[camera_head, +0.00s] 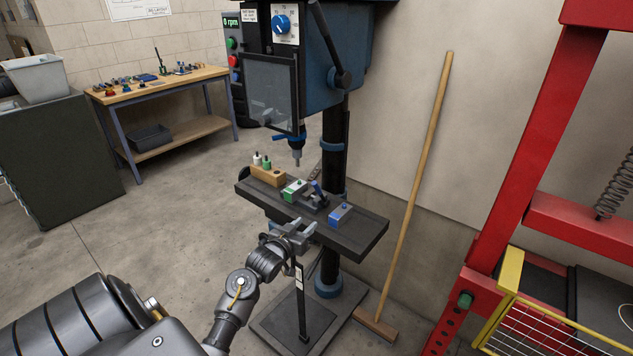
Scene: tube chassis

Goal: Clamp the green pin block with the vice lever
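A green block (293,190) sits on the drill press table (364,237), left of the middle. Right beside it is a small dark vice (311,202) with a dark lever (319,190) that stands up at a tilt. Whether the vice jaws touch the green block is too small to tell. My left gripper (302,230) is at the front edge of the table, in front of the vice and apart from the green block. Its fingers look spread, with nothing between them. My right gripper is out of view.
A blue block (340,214) sits right of the vice. A wooden holder (267,175) with a few small pins stands at the table's left end. The drill chuck (296,158) hangs above. A broom (423,160) leans on the wall at right.

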